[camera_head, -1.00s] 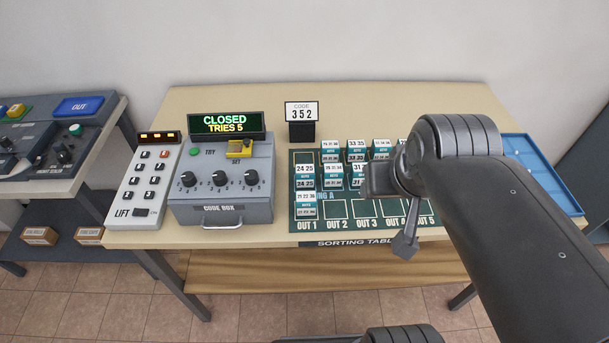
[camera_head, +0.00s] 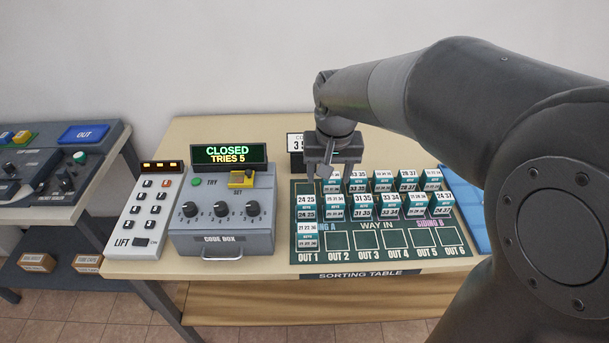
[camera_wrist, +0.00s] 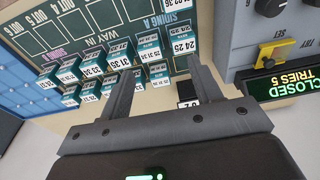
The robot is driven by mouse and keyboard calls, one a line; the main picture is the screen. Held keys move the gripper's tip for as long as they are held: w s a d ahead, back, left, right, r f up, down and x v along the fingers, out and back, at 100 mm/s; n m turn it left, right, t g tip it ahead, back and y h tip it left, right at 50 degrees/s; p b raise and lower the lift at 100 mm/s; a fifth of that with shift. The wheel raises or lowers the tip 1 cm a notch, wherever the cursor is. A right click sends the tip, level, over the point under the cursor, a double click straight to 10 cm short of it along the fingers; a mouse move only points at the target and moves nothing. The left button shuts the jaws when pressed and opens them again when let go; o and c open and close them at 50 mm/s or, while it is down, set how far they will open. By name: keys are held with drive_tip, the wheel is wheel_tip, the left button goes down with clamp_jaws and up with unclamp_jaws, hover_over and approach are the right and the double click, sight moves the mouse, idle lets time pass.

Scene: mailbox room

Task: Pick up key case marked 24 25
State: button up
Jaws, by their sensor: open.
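The key case marked 24 25 (camera_head: 306,206) is a small white and teal block at the left end of the front row of cases on the sorting board. In the wrist view the case (camera_wrist: 182,40) shows near the top, beyond and close to the right finger. My gripper (camera_head: 325,177) is open and empty, above the back left part of the board, a little behind and to the right of the case. In the wrist view my gripper (camera_wrist: 159,64) has its two fingers spread, with nothing held between them.
Another case (camera_head: 307,236) stands just in front, on OUT 1. Several similar cases (camera_head: 361,206) stand close by on the right. The code box (camera_head: 222,215) is left of the board, and a code sign (camera_head: 295,145) stands behind it. The front OUT squares 2 to 6 are empty.

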drive_tip(key=g, duration=0.2)
hover_over(306, 201)
wheel_tip(306, 201, down, 6)
drive_tip(key=shift+s+a+f, duration=0.1)
drive_tip(key=shift+f, duration=0.1)
wheel_tip(306, 201, down, 5)
drive_tip(key=shift+r, duration=0.2)
wheel_tip(306, 201, down, 6)
drive_tip(key=shift+f, duration=0.25)
drive_tip(key=c, duration=0.8)
drive_tip(key=shift+r, duration=0.1)
